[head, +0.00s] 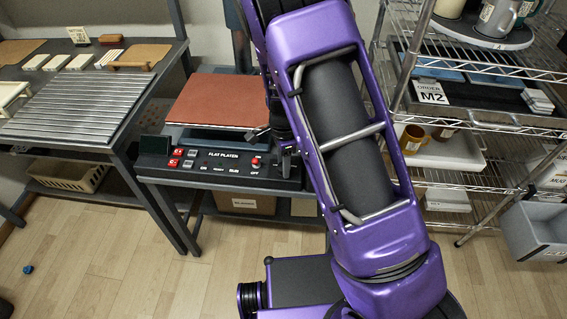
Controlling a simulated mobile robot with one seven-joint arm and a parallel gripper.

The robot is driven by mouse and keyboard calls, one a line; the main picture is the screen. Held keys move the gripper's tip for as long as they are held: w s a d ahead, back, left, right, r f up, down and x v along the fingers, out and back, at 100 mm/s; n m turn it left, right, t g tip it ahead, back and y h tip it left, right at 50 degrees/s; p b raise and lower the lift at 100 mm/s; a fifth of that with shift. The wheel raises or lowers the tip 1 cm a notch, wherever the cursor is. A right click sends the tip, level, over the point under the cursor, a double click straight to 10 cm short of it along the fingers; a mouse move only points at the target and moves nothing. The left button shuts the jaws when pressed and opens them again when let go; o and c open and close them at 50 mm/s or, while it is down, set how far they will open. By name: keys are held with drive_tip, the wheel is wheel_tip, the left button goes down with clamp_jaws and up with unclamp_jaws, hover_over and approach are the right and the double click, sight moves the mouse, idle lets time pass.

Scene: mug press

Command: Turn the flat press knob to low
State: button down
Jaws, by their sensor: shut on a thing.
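The flat press (218,98) stands on a grey bench, with a reddish-brown upper plate. Its black control panel (215,172) reads "FLAT PLATEN" and carries small red and grey buttons at the left and a red switch (255,162) above the word "OFF". My gripper (286,160) is at the right end of this panel, partly behind my purple arm. It is shut on the knob there. The gripper and arm cover the knob, so its pointer and setting cannot be read.
A ribbed metal rack table (75,105) stands to the left, with small blocks and boards behind it. A wire shelf (480,120) with mugs and trays stands close on the right. A grey bin (535,230) hangs at the far right. The wooden floor in front is mostly clear.

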drive_tip(key=n, duration=0.4)
drive_tip(key=shift+n, duration=0.4)
drive_tip(key=n, duration=0.5)
drive_tip(key=shift+n, duration=0.3)
drive_tip(key=n, duration=0.4)
drive_tip(key=shift+b, duration=0.35)
drive_tip(key=n, duration=0.5)
drive_tip(key=shift+n, duration=0.4)
drive_tip(key=shift+c, duration=2.1)
unclamp_jaws()
drive_tip(key=shift+r, duration=0.1)
